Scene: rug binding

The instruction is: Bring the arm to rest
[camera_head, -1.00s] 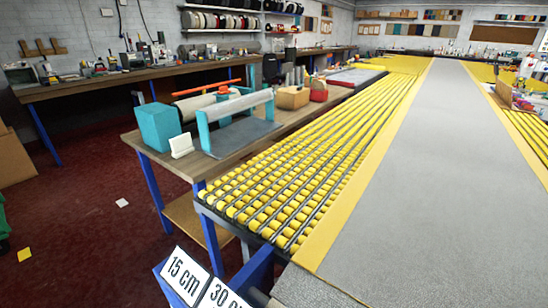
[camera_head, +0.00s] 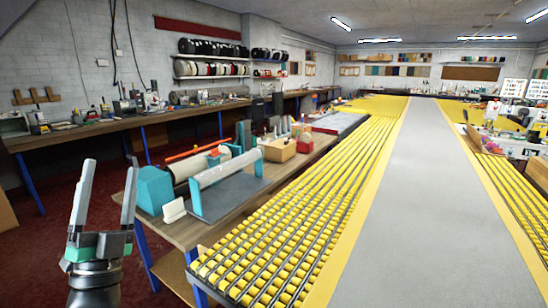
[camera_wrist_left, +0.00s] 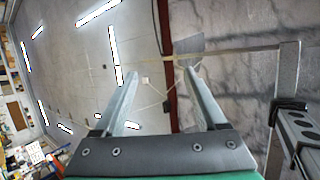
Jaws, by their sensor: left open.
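My left gripper (camera_head: 106,192) stands at the lower left of the head view, its two fingers pointing up and spread apart with nothing between them. In the left wrist view the two fingers (camera_wrist_left: 160,82) are also apart and empty, with ceiling and wall behind them. The left gripper is in front of the side table and touches nothing that I can see. My right gripper is not in view.
A side table (camera_head: 205,231) carries a teal box (camera_head: 154,190) and a roll holder (camera_head: 228,168). A yellow roller conveyor (camera_head: 290,235) runs beside a long grey strip (camera_head: 410,200). Workbenches (camera_head: 160,123) line the back wall. Red floor (camera_head: 40,245) is open at left.

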